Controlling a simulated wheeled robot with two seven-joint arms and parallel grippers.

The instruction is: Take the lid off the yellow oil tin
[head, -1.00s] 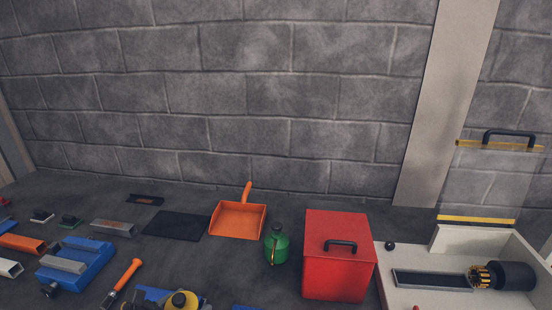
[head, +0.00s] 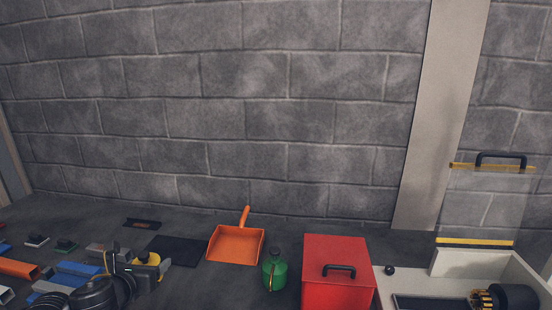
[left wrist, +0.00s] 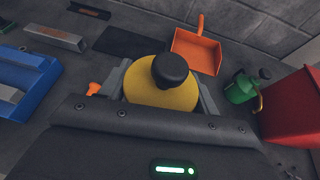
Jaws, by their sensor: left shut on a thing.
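The yellow oil tin (head: 150,260) is between the fingers of my left gripper (head: 140,265), which is shut on it. In the left wrist view the round yellow tin (left wrist: 150,97) shows from above, with a finger on each side. Its black lid (left wrist: 172,70) sits on top, and it also shows in the head view (head: 141,253). The gripper hides the tin's lower part, so I cannot tell whether it is clear of the bench. My right gripper is not in view.
A green can (head: 274,272) and a red box (head: 336,262) with a black handle stand to the right. An orange dustpan (head: 236,244) and a dark mat (head: 180,250) lie behind. A blue block (left wrist: 25,85) is at the left. A white tray (head: 455,264) is far right.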

